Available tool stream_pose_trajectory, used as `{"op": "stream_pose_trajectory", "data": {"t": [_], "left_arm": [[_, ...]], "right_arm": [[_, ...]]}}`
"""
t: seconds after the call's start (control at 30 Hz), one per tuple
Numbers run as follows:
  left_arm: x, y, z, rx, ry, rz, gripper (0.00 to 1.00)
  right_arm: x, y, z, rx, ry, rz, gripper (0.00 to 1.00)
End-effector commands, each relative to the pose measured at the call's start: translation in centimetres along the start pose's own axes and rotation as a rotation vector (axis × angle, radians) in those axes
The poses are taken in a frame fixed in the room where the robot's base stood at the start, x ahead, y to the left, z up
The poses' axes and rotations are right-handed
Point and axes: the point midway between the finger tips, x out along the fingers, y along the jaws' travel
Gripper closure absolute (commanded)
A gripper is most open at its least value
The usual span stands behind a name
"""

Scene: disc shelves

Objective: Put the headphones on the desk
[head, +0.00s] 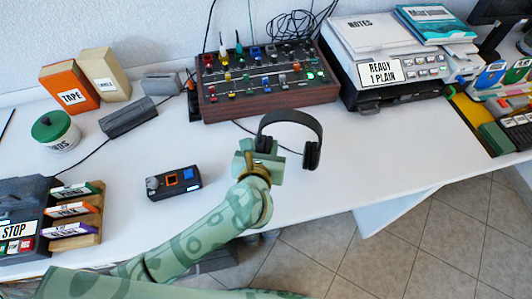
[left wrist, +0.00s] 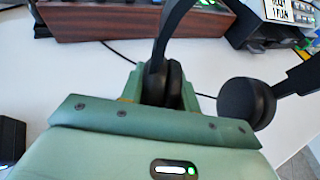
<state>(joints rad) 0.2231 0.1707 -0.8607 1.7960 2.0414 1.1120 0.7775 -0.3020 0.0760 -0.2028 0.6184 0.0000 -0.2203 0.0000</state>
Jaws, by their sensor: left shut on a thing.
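Black headphones (head: 298,118) show above the white desk (head: 350,150) in the head view, near its middle. My left gripper (head: 261,155) is shut on one earcup of the headphones. The headband arches up and over to the right, and the other earcup hangs free on the right. In the left wrist view the headphones (left wrist: 249,103) have one cup between the green fingers of my left gripper (left wrist: 160,90). The free cup is at the right. I cannot tell whether the headphones touch the desk. My right gripper is not in view.
A mixer panel (head: 265,83) with knobs stands behind the headphones. A printer (head: 390,60) with papers stands to its right. A small black device (head: 174,183) lies left of my gripper. The desk is clear right of the headphones, up to its front edge.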

Motion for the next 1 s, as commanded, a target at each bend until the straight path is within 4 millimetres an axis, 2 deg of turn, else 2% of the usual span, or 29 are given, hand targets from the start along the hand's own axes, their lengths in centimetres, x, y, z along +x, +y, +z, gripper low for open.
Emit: {"op": "stream_pose_trajectory", "data": {"t": [0.1, 0.2, 0.27, 0.63, 0.67, 0.7, 0.73, 1.0], "left_arm": [[1.3, -0.3, -0.9, 0.000, 0.000, -0.001, 1.00], [1.9, -0.2, -2.9, 0.001, 0.003, 0.000, 1.00], [2.1, -0.2, -3.5, 0.001, 0.001, 0.000, 1.00], [2.2, -0.2, -3.7, -0.002, 0.000, 0.000, 1.00], [2.1, -0.2, -3.6, -0.001, 0.000, 0.000, 0.60], [2.1, -0.2, -3.5, -0.001, 0.000, 0.000, 0.49], [2.1, -0.2, -3.5, -0.001, 0.000, 0.000, 0.47], [2.0, -0.2, -3.4, 0.000, -0.001, 0.000, 0.47]], "right_arm": [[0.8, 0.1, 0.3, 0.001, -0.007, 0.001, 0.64], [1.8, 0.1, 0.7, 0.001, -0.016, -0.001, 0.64], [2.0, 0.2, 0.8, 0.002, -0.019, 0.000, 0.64], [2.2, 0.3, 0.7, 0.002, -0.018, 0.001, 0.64], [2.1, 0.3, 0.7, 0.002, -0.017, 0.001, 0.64], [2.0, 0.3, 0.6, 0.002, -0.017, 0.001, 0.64], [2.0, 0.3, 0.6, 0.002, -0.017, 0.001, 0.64], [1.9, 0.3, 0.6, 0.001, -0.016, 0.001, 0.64]]}}
